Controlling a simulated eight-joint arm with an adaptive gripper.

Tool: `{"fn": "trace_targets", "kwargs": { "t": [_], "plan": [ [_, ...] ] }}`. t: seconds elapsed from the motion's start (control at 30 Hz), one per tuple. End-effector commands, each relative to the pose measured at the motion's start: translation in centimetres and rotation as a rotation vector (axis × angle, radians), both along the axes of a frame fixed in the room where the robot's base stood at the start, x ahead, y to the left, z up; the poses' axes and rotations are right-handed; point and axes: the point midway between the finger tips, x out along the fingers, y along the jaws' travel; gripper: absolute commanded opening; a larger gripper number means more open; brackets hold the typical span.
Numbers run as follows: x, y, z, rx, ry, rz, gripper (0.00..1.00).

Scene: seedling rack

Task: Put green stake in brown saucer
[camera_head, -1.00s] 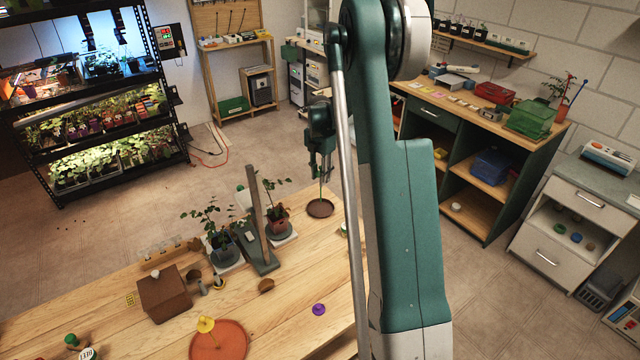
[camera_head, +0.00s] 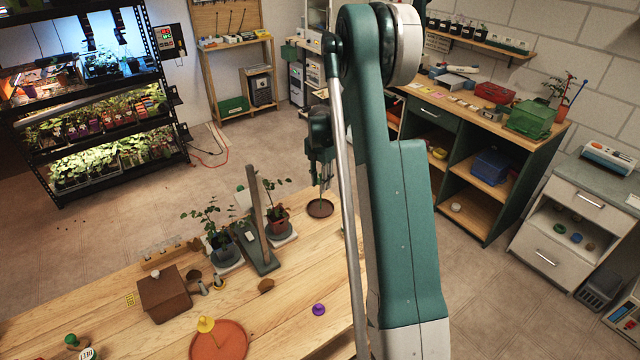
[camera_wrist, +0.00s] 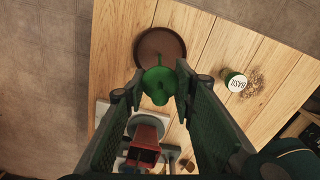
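The brown saucer (camera_head: 320,209) lies on the far right part of the wooden table. It shows at the top of the wrist view (camera_wrist: 160,35). The green stake (camera_wrist: 160,78) is between my fingertips in the wrist view, its green top overlapping the saucer's near edge. In the head view, a thin green line of it drops from my fingers toward the saucer; I cannot tell whether its lower end touches. My gripper (camera_head: 321,180) points down above the saucer, its fingers spread to either side of the stake.
Potted plants (camera_head: 278,219) and a grey stand with an upright post (camera_head: 258,232) are left of the saucer. A jar labelled BASIL (camera_wrist: 235,81) stands to its right in the wrist view. A yellow stake (camera_head: 205,324) is on an orange saucer (camera_head: 233,344) near the front.

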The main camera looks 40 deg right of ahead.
Motion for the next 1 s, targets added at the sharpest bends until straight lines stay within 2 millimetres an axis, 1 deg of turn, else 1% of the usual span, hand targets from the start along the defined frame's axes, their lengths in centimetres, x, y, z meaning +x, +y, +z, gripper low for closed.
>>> {"fn": "trace_targets", "kwargs": {
  "t": [0.13,0.17,0.2,0.23,0.27,0.57,0.77,0.87,1.0],
  "plan": [
    [0.0,0.0,-0.4,0.000,0.000,0.000,0.22],
    [0.0,0.0,-0.3,0.000,0.000,0.000,0.30],
    [0.0,0.0,-0.3,0.000,0.000,0.000,0.36],
    [0.0,0.0,-0.3,0.000,0.000,0.000,0.40],
    [0.0,0.0,-0.3,0.000,0.000,0.000,0.41],
    [0.0,0.0,-0.2,0.000,0.000,0.000,0.41],
    [0.0,0.0,0.1,0.000,0.000,0.000,0.41],
    [0.0,0.0,0.8,0.000,0.000,0.000,0.41],
    [0.0,0.0,2.3,0.000,0.000,0.000,0.41]
  ]
}}
